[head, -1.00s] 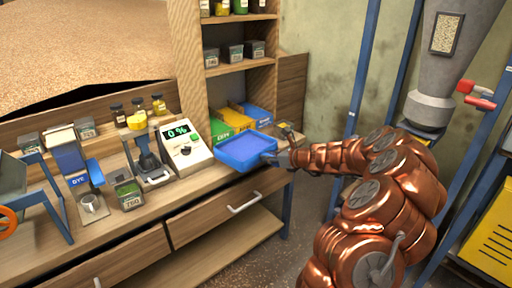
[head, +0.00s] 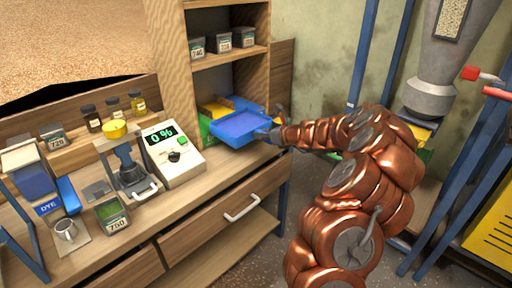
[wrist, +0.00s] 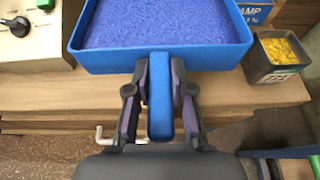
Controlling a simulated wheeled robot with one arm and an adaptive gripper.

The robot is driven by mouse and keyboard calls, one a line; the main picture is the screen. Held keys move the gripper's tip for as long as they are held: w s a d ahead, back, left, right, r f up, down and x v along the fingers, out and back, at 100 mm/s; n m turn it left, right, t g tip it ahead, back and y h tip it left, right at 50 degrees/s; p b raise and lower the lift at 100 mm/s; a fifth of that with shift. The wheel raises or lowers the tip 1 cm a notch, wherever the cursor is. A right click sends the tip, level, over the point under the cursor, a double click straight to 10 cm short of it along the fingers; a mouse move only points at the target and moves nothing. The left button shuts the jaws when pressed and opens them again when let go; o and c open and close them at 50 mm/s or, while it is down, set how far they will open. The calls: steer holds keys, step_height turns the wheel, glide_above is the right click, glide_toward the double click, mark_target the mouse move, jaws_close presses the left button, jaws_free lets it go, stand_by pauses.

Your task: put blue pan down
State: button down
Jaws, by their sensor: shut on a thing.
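The blue pan (head: 262,133) is a shallow tray filled with blue-violet grains (head: 238,125). It is over the right end of the workbench, in front of the lower shelf bins; whether it touches the bench I cannot tell. In the wrist view the pan (wrist: 244,40) fills the top middle and looks roughly level. Its blue handle (wrist: 160,120) points toward me. My gripper (wrist: 160,92) is shut on this handle, one finger on each side. In the head view my gripper (head: 278,136) is at the pan's right side.
A meter reading 0 % (head: 172,152) stands left of the pan. Green and yellow bins (head: 212,110) sit partly hidden behind it. A small container of yellow grains (wrist: 278,55) is right of the pan in the wrist view. Shelf boards (head: 230,55) rise behind.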

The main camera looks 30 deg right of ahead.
steer(key=f, duration=0.3)
steer(key=shift+w+a+f, duration=0.15)
steer(key=shift+a+f, duration=0.05)
steer(key=shift+a, duration=0.1)
steer(key=shift+f, duration=2.25)
steer(key=c, duration=1)
jaws_free()
steer(key=shift+b+v, duration=0.3)
steer(key=shift+v, duration=5.8)
